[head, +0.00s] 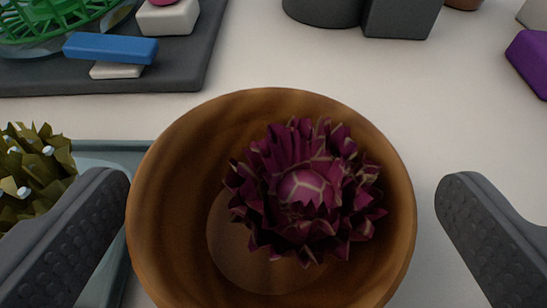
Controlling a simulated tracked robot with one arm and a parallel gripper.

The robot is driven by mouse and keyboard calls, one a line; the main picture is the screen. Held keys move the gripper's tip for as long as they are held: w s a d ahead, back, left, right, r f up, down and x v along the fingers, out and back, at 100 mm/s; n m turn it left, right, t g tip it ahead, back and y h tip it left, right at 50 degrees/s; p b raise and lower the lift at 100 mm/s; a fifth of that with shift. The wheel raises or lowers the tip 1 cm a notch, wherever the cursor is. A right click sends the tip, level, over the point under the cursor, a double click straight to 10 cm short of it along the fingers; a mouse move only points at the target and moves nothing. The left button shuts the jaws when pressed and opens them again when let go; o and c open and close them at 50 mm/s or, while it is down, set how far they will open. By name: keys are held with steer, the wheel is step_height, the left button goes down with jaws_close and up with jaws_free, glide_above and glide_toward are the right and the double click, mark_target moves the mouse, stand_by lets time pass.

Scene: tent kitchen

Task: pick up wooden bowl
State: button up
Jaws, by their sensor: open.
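The wooden bowl (170,215) is large and brown in the middle foreground, with its near rim cut off by the picture's lower edge. A dark purple, leafy, flower-like item (305,190) sits inside it, right of its centre. My gripper (283,200) is open, with one dark finger on each side of the bowl. The left finger looks very close to the rim or overlaps it in view; whether it touches I cannot tell. A gap shows between the right finger and the rim.
A grey-green tray (110,150) stands close at left, with a spiky olive-green item (35,165). Behind it is a dark board (190,70) with a blue block (110,48) and a green basket (50,18). Dark grey containers (400,18) stand at the back. A purple block (530,60) is at right.

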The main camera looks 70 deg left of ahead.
steer(key=x, duration=0.2)
steer(key=shift+w+a+f, duration=0.1)
steer(key=shift+a+f, duration=0.05)
steer(key=shift+a, duration=0.15)
steer(key=shift+d, duration=0.1)
steer(key=c, duration=1.1)
